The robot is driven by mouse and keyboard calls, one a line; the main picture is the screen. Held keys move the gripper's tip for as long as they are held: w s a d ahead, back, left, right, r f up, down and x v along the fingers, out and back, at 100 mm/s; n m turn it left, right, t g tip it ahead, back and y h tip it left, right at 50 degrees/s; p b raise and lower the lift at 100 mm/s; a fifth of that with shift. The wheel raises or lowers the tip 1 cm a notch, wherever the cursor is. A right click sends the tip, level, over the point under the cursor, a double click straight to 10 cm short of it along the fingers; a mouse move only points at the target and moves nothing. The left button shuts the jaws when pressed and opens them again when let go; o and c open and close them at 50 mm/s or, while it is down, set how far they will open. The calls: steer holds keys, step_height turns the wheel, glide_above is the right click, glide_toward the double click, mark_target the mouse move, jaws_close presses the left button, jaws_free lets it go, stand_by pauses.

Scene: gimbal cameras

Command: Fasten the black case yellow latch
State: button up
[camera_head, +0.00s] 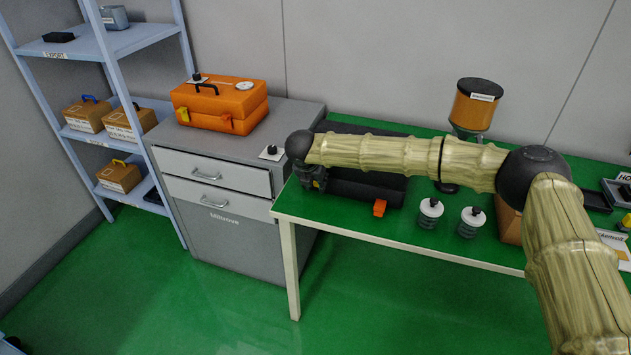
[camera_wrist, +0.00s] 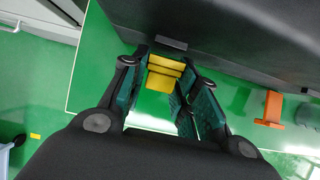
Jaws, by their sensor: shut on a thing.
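The black case (camera_head: 370,187) lies on the green table, partly hidden behind my arm; its dark side fills the top of the wrist view (camera_wrist: 235,50). The yellow latch (camera_wrist: 165,72) is at the case's front edge, below a small dark catch (camera_wrist: 172,43). My gripper (camera_wrist: 160,88) is shut on the yellow latch, with a green-padded finger on each side of it. In the head view my gripper (camera_head: 314,183) is at the left front of the case. An orange latch (camera_head: 380,208) sticks out from the case's front, and also shows in the wrist view (camera_wrist: 272,107).
A grey drawer cabinet (camera_head: 225,235) stands left of the table, with an orange case (camera_head: 222,103) on top. Two white-topped jars (camera_head: 430,210) (camera_head: 472,220) stand right of the black case. An orange hopper (camera_head: 474,106) stands behind. The floor in front is clear.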

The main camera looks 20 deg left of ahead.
steer(key=o, duration=0.9)
steer(key=v, duration=1.2)
